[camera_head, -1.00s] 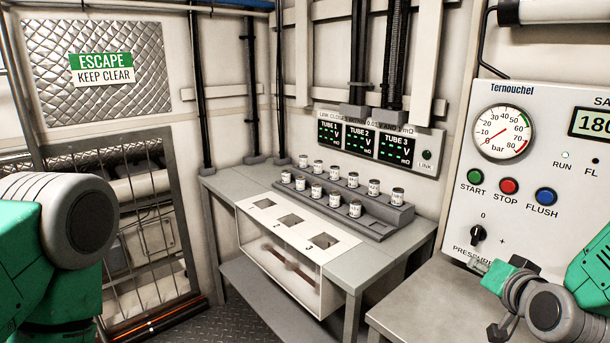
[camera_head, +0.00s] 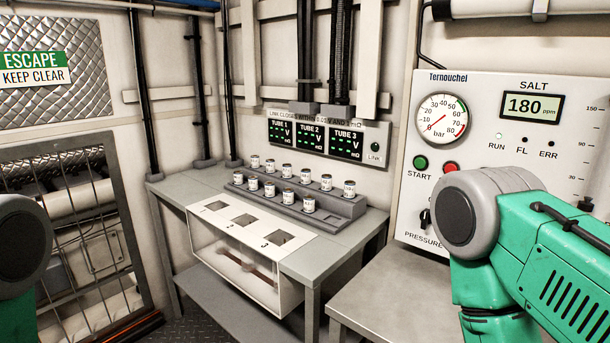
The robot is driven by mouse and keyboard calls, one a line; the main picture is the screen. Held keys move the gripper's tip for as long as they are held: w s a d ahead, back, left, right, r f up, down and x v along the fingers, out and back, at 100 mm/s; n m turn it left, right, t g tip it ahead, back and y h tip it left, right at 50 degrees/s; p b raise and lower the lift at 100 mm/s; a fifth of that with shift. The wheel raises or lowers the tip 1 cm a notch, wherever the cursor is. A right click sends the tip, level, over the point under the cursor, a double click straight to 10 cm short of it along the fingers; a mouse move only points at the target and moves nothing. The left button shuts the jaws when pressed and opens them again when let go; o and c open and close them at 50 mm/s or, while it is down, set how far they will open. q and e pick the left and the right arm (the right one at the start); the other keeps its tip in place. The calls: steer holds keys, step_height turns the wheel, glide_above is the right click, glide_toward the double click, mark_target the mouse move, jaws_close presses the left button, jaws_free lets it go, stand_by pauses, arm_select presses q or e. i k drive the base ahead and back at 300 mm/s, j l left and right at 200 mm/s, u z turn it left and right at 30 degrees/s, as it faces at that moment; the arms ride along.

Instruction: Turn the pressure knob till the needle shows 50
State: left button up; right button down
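The pressure knob (camera_head: 425,219) is a black knob low on the white Ternouchel panel.
The salt display (camera_head: 531,106) reads 180 ppm. A bare grey table (camera_head: 385,300) stands below the panel. A bench (camera_head: 310,262) with small cans on a stepped rack (camera_head: 345,207) is left of it.

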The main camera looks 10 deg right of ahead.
mark_target(424, 216)
steer(key=z, duration=1.4)
